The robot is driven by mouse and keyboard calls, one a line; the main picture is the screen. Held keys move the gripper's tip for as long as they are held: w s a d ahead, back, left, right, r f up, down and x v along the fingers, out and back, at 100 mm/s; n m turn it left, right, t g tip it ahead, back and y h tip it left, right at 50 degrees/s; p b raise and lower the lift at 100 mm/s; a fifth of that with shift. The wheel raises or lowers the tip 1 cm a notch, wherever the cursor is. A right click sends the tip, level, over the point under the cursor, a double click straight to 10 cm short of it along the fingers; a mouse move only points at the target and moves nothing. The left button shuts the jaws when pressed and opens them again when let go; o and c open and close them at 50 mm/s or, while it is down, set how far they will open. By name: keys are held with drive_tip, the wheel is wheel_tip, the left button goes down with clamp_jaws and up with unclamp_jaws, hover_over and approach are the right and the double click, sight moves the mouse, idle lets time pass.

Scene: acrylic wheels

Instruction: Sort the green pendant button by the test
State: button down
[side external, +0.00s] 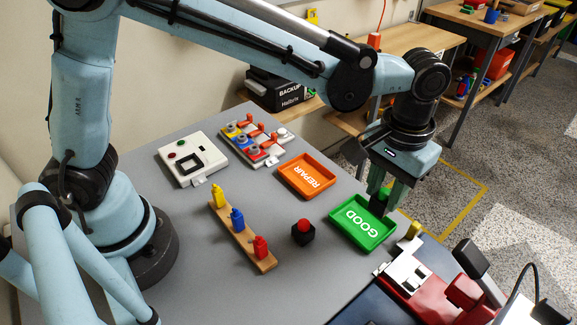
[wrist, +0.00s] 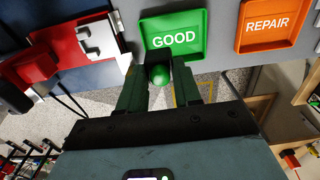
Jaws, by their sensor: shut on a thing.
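My gripper (side external: 385,198) is shut on the green pendant button (wrist: 160,75). In the wrist view my gripper (wrist: 160,85) has its fingers either side of the button's dark body, with the green cap showing between them. The green GOOD tray (side external: 345,232) is directly below and beside the gripper, at its right rim; the tray also shows in the wrist view (wrist: 188,54). I cannot tell whether the button touches the tray. The orange REPAIR tray (side external: 306,189) lies farther back, empty. A white test box (side external: 193,157) with a square opening and small red and green buttons stands at the back left.
A wooden rack (side external: 240,236) holds yellow, blue and red pieces. A black block with a red button (side external: 303,232) stands between rack and GOOD tray. A white board with coloured parts (side external: 256,137) lies at the back. A red fixture (side external: 440,290) stands at front right.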

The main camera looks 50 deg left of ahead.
sight(378, 211)
drive_tip(key=shift+f, duration=2.95)
drive_tip(key=shift+f, duration=0.4)
drive_tip(key=c, duration=0.7)
unclamp_jaws()
wheel_tip(378, 211, up, 11)
drive_tip(key=shift+r, duration=0.2)
drive_tip(key=shift+a+r, duration=0.25)
drive_tip(key=shift+r, duration=0.15)
drive_tip(key=s+a+t, duration=0.3)
drive_tip(key=a, duration=0.8)
drive_tip(key=s+a+f+t, duration=0.1)
drive_tip(key=s+a+t, duration=0.3)
drive_tip(key=a, duration=0.8)
drive_tip(key=shift+s, duration=0.25)
